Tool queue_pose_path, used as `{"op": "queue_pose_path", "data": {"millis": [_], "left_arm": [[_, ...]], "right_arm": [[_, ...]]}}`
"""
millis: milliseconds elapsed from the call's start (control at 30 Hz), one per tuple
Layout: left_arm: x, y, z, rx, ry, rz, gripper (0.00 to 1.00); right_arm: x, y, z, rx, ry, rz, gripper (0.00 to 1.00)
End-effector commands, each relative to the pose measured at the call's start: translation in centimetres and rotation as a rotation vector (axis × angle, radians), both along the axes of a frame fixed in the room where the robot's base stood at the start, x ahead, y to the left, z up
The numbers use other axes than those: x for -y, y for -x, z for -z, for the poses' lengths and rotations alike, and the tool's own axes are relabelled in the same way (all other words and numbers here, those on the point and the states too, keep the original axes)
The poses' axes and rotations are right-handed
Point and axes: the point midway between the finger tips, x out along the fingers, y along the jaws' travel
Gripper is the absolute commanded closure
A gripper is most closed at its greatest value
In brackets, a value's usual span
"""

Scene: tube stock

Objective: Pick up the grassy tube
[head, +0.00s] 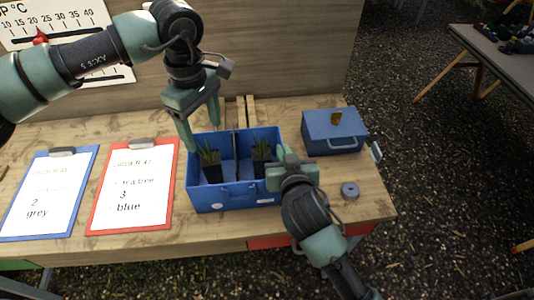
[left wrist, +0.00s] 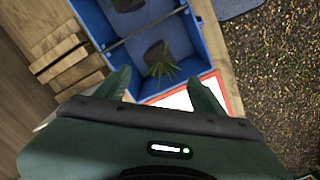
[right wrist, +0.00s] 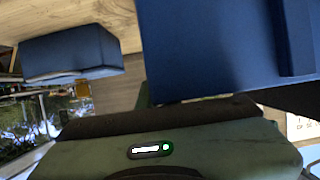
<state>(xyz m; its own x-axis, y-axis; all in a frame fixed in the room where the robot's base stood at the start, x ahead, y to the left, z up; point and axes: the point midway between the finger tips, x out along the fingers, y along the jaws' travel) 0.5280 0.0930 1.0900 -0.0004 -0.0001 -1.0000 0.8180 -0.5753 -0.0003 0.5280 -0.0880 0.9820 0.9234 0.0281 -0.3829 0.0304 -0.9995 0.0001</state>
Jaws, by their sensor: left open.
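Two dark square tubes with green grassy tufts stand in the open blue crate (head: 234,196). One grassy tube (head: 212,166) is in the left compartment and the other (head: 262,158) in the right, with a dark divider between them. My left gripper (head: 203,132) is open and empty above the crate's left rear. In the left wrist view the left tube's tuft (left wrist: 160,68) shows just beyond and between the spread fingers (left wrist: 163,92). My right gripper (head: 284,165) is at the crate's right wall; its fingertips are hidden, and the blue wall (right wrist: 205,50) fills much of its view.
A closed blue box (head: 322,128) with a yellow tag stands right of the crate. A grey disc (head: 350,190) lies near the table's right edge. Blue (head: 48,192) and red (head: 133,185) clipboards lie left of the crate. Wooden strips (head: 246,110) lie behind it.

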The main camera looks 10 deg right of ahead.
Motion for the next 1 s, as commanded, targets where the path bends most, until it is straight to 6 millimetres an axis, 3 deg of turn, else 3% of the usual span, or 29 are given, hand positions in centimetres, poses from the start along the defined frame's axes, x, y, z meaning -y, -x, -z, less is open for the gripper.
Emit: {"op": "queue_pose_path", "data": {"millis": [167, 500, 667, 1000], "left_arm": [[0.0, 0.0, 0.1, -0.002, 0.001, -0.052, 0.29], [-0.2, 0.0, 0.4, -0.003, 0.002, -0.568, 0.29], [-0.4, 0.0, 0.7, -0.002, -0.001, -0.715, 0.29], [-0.4, 0.0, 5.9, -0.003, -0.003, -0.745, 0.29]], "right_arm": [[0.0, 0.0, 0.1, -0.001, 0.0, 0.0, 1.0], [0.0, 0.0, 0.1, -0.002, 0.0, 0.0, 1.0], [0.0, 0.0, 0.1, -0.002, 0.0, 0.0, 1.0], [0.0, 0.0, 0.1, -0.002, 0.0, 0.0, 1.0]]}}
